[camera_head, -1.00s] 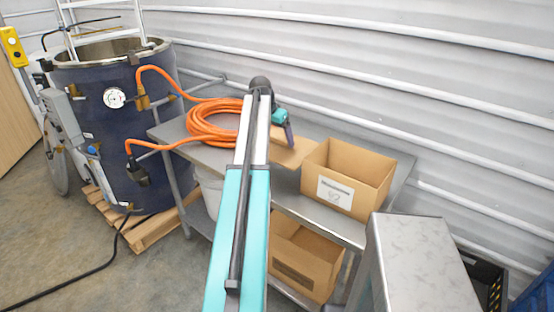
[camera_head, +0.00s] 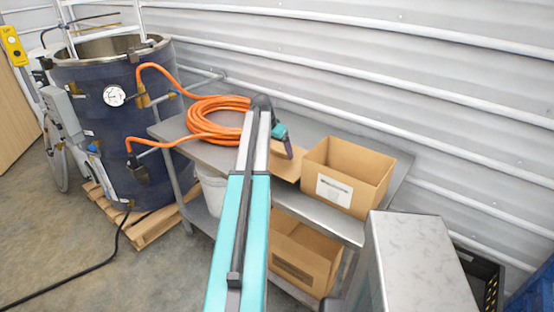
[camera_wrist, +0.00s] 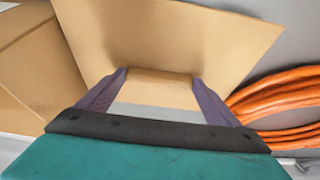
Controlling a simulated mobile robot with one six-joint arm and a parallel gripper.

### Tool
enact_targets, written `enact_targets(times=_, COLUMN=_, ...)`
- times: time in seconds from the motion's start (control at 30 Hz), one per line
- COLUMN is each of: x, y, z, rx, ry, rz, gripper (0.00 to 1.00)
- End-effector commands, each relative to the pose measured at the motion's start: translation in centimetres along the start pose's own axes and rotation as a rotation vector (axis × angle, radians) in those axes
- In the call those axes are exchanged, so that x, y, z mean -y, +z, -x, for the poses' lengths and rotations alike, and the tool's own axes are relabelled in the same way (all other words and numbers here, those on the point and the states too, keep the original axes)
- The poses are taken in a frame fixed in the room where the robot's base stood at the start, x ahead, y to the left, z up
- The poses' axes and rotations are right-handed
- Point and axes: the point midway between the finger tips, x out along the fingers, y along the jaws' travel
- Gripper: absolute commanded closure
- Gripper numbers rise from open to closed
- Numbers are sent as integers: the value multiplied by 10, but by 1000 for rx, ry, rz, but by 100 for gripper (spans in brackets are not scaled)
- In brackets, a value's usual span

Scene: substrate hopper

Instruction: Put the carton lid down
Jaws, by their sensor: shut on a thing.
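The carton lid (camera_wrist: 180,35) is a flat tan cardboard panel. In the wrist view my gripper (camera_wrist: 160,85) is shut on a tan block-like part of it, with a purple finger on each side. In the head view the lid (camera_head: 284,166) shows beside the open carton (camera_head: 342,204), low over the shelf top or on it; I cannot tell if it touches. My gripper (camera_head: 288,150) is above the lid, partly hidden by my arm. The carton has a white label and also shows at the left of the wrist view (camera_wrist: 35,55).
A coiled orange hose (camera_head: 212,120) lies on the metal table (camera_head: 325,229) left of my gripper. A second open carton (camera_head: 300,262) is on the lower shelf. A corrugated wall (camera_head: 400,70) stands behind. A large dark drum (camera_head: 110,150) is at left.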

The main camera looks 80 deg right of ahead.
Motion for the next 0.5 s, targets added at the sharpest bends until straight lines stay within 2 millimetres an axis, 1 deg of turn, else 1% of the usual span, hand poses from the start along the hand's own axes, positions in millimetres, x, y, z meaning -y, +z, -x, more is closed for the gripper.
enact_targets(times=0.33, x=0, y=13, z=-30, rx=0, ry=0, rz=0, gripper=39)
enact_targets(times=0.5, x=0, y=16, z=-37, rx=0, ry=0, rz=0, gripper=39)
